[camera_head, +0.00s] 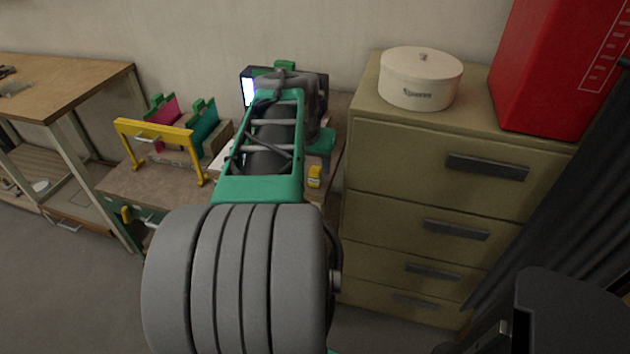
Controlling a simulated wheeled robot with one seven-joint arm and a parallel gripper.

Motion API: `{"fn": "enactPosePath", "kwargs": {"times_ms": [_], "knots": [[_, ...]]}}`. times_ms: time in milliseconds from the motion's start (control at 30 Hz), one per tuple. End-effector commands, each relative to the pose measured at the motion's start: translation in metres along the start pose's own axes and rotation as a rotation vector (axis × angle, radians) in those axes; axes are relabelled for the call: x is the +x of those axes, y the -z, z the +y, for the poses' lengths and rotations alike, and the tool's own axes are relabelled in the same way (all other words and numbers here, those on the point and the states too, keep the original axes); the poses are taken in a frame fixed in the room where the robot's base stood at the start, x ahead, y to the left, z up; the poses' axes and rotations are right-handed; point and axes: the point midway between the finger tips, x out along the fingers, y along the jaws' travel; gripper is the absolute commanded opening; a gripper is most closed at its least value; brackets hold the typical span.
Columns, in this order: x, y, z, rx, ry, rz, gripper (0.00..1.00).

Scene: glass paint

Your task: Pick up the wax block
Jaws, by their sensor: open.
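I cannot make out a wax block for certain. A small yellow piece with a dark mark (314,176) sits at the right of the low wooden workbench (160,188), just beside my arm; I cannot tell what it is. My grey and green arm reaches from the bottom of the view over this bench. Its far end is by a dark box with a bright bluish-white face (248,91). My gripper's fingers do not show, and my arm hides much of the bench's right part.
A yellow frame (155,137) stands on the bench, with pink (165,110) and teal (204,127) panels behind it. An olive drawer cabinet (440,200) on the right bears a cream lidded tin (421,80) and a red box (550,70). A wooden table (70,85) stands left.

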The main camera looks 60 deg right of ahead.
Motion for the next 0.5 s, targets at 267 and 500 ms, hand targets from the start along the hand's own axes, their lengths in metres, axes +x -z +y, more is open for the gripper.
{"fn": "enactPosePath", "kwargs": {"times_ms": [267, 500], "knots": [[0.045, -0.001, 0.001, -0.003, 0.0, -0.005, 0.51], [0.064, 0.0, 0.0, -0.004, 0.002, 0.001, 0.51]]}}
